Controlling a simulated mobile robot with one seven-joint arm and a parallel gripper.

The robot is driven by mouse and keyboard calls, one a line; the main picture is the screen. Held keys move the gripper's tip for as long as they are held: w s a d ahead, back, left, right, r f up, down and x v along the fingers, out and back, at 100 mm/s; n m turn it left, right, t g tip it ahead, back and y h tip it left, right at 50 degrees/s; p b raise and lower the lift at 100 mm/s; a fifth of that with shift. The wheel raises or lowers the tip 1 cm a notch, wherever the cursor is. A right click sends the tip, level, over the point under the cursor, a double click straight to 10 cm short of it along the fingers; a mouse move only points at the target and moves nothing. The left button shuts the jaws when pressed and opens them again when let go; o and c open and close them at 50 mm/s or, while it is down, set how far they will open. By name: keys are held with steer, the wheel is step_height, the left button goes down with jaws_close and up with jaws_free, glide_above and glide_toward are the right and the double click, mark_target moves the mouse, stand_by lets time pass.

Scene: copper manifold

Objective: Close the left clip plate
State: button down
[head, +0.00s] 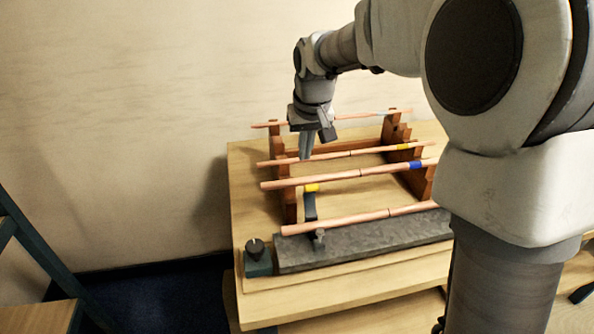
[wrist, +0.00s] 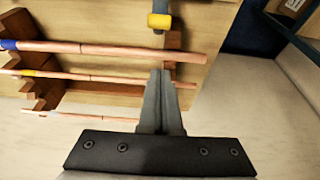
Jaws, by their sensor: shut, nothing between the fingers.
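A dark plate with a yellow end, which looks like the left clip plate (head: 310,206), is at the left part of the rack, near the front copper pipe (head: 350,219). Its yellow end also shows at the top of the wrist view (wrist: 159,20), apart from my fingers. Whether it is hinged open is hard to tell. My gripper (head: 305,157) points down over the left side of the rack, behind the plate's yellow end in the head view. In the wrist view my fingers (wrist: 161,73) are together and empty, close to the copper pipes' ends.
Several copper pipes, some with a blue band (head: 416,164) or yellow band (head: 404,146), lie across the wooden rack (head: 289,195). A grey slab (head: 380,236) lies at the front, with a black knob (head: 255,246) to its left. The wall is behind.

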mark_target(309, 198)
step_height(309, 198, down, 9)
steer(key=shift+w+f, duration=0.1)
steer(key=shift+w, duration=0.05)
steer(key=shift+s+d, duration=0.2)
steer(key=shift+s, duration=0.45)
steer(key=shift+f+b, duration=0.1)
steer(key=shift+b, duration=0.55)
steer(key=shift+s, duration=0.2)
steer(key=shift+t, duration=0.3)
